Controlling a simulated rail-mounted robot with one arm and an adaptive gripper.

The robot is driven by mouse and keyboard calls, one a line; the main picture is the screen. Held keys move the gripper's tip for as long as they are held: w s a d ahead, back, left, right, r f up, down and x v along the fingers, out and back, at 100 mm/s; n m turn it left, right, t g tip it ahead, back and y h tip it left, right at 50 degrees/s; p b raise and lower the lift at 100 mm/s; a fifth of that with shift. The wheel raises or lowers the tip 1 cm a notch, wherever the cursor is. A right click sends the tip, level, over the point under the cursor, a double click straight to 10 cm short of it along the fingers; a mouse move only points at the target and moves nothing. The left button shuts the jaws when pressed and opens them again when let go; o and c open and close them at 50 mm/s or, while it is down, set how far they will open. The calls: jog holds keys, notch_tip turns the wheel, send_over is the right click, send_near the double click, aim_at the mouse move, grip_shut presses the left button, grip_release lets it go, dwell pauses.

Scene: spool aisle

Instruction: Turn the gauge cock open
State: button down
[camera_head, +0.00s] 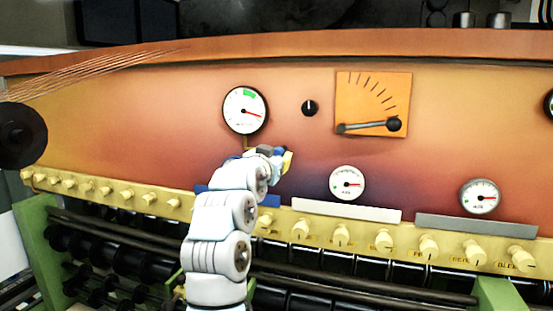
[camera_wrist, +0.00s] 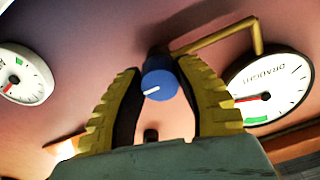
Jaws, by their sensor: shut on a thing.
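The gauge cock is a blue round knob (camera_wrist: 160,84) with a short white mark on its face, pointing roughly left in the wrist view. A brass pipe (camera_wrist: 225,35) runs from the cock to the white DRAUGHT gauge (camera_wrist: 268,90). My gripper (camera_wrist: 160,72) has its yellow ribbed fingers on either side of the knob, shut on it. In the head view my gripper (camera_head: 275,155) is at the panel just below and right of the same gauge (camera_head: 245,110). There my wrist and fingers largely hide the cock.
A small black knob (camera_head: 310,108) and an orange plate with a dark lever (camera_head: 370,127) are to the right. Smaller gauges (camera_head: 347,183) sit lower. A cream rail with several knobs (camera_head: 340,235) runs below my gripper. The panel between is bare.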

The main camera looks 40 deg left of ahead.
jog(key=c, duration=0.6)
grip_release()
jog(key=shift+r, duration=0.1)
jog(key=shift+s, duration=0.1)
jog(key=v, duration=1.1)
jog(key=shift+s+d, duration=0.15)
jog(key=shift+s, duration=0.2)
